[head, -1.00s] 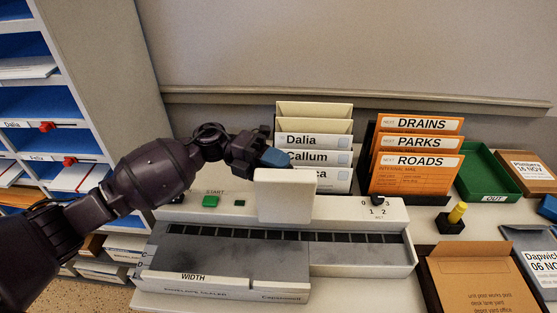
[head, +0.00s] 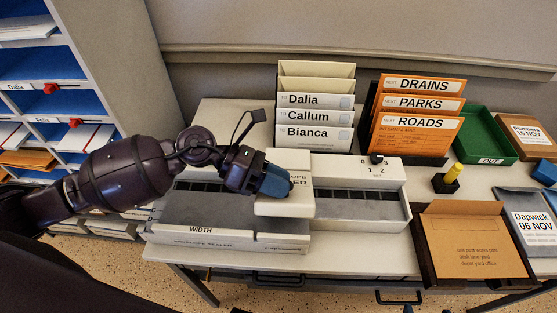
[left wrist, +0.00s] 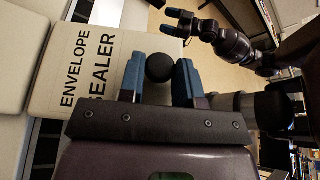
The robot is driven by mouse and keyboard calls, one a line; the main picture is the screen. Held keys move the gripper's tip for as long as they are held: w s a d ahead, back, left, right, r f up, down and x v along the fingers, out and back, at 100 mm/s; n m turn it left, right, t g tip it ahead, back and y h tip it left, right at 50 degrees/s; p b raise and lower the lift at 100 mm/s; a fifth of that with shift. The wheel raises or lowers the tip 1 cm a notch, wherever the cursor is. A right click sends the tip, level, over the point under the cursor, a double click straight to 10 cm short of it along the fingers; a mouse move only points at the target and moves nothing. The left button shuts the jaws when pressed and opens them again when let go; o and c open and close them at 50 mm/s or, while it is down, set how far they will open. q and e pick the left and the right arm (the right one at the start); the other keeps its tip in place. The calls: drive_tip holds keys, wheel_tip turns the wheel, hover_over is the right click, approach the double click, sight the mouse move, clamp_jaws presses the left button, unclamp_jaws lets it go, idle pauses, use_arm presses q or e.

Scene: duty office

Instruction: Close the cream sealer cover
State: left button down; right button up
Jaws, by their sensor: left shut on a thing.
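The cream cover (head: 289,207) lies down across the middle of the envelope sealer (head: 350,207), its lettering facing up. It looks flat or nearly so; I cannot tell if it is fully seated. My left gripper (head: 285,185) is over the cover and hides part of it and of the sealer's left side. In the left wrist view, the cover (left wrist: 80,75) reads "ENVELOPE SEALER". There my left gripper (left wrist: 160,80) is shut on a round black knob (left wrist: 159,67) at the cover's edge. My right gripper (left wrist: 176,23) shows in the left wrist view, open and apart from the sealer.
Behind the sealer stand cream folders (head: 315,115) and orange folders (head: 415,115). Pigeonholes (head: 70,100) stand at the left.

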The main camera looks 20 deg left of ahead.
sight(277, 202)
use_arm(q)
drive_tip(key=s+f+m, duration=0.1)
drive_tip(key=s+f+m+t, duration=0.1)
drive_tip(key=f, duration=0.1)
drive_tip(key=shift+s+d+f, duration=0.15)
drive_tip(key=shift+d+f, duration=0.05)
drive_tip(key=shift+f, duration=0.05)
drive_tip(key=shift+s+f+m+t+y+b, duration=0.2)
drive_tip(key=shift+f+m+t+y+b, duration=0.1)
drive_tip(key=shift+f+m+t, duration=0.25)
drive_tip(key=shift+s+d+f, duration=0.1)
drive_tip(key=shift+f, duration=0.4)
drive_tip(key=shift+s+f, duration=0.1)
drive_tip(key=shift+f, duration=0.2)
use_arm(e)
drive_tip(key=shift+w+a+f, duration=0.1)
drive_tip(key=shift+w+a, duration=0.1)
drive_tip(key=shift+w, duration=0.2)
use_arm(q)
drive_tip(key=shift+f, duration=0.1)
use_arm(e)
drive_tip(key=shift+s, duration=0.1)
use_arm(q)
drive_tip(key=c, duration=0.8)
unclamp_jaws()
drive_tip(key=shift+s, duration=0.15)
use_arm(e)
drive_tip(key=shift+s+d, duration=0.1)
drive_tip(key=shift+s, duration=0.05)
